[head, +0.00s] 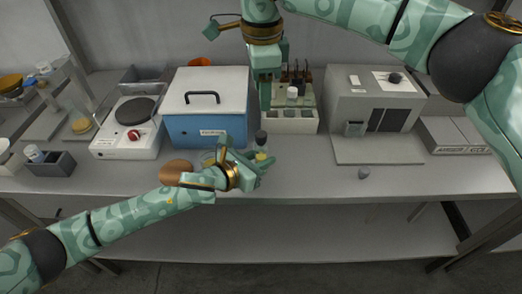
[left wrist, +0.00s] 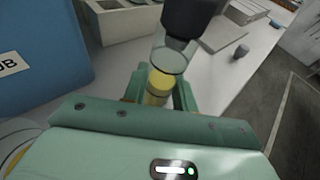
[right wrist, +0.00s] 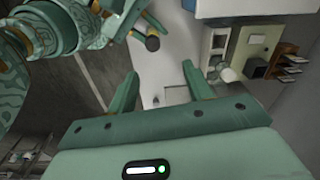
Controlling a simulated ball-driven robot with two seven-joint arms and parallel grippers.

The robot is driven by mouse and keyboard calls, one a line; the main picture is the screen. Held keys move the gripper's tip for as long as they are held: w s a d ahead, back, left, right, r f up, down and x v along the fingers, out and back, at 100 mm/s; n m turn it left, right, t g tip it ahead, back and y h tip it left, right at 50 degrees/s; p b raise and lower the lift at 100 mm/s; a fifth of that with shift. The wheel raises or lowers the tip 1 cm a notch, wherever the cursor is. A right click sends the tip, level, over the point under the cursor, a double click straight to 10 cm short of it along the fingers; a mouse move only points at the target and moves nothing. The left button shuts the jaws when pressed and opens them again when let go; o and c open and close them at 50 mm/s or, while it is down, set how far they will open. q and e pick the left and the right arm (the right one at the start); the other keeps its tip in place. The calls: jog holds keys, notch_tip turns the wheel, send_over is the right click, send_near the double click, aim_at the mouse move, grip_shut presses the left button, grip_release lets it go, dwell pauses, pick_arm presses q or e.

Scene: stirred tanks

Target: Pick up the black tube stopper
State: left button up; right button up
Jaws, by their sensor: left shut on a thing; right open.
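The black stopper (head: 261,137) sits on top of a clear tube with yellow contents (head: 262,156). My left gripper (head: 262,167) is shut on this tube and holds it above the bench front. In the left wrist view the stopper (left wrist: 190,14) is cut off by the top edge, above the glass tube (left wrist: 168,62). The stopper also shows in the right wrist view (right wrist: 152,43), beyond my right fingertips. My right gripper (head: 265,106) is open and empty, pointing down behind the tube in the head view. It also shows in the right wrist view (right wrist: 160,72).
A blue box with a white lid (head: 206,125) stands to the left. A white rack (head: 292,122) with bottles and a grey machine (head: 375,105) stand behind and right. A small grey piece (head: 363,173) lies near the bench edge. The bench front around it is clear.

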notch_tip(320, 180, up, 4)
jog(key=s+n+t+h, duration=0.1)
jog(key=s+n+t, duration=0.1)
jog(key=n, duration=0.2)
jog(key=n+t, duration=0.2)
jog(key=n, duration=0.7)
send_over(261, 134)
jog(key=s, duration=0.2)
notch_tip(261, 134, down, 9)
jog(key=x, duration=0.5)
jog(key=shift+s+a+f, duration=0.15)
jog(key=shift+a+f, duration=0.2)
jog(key=shift+f, duration=0.15)
jog(key=c, duration=1.1)
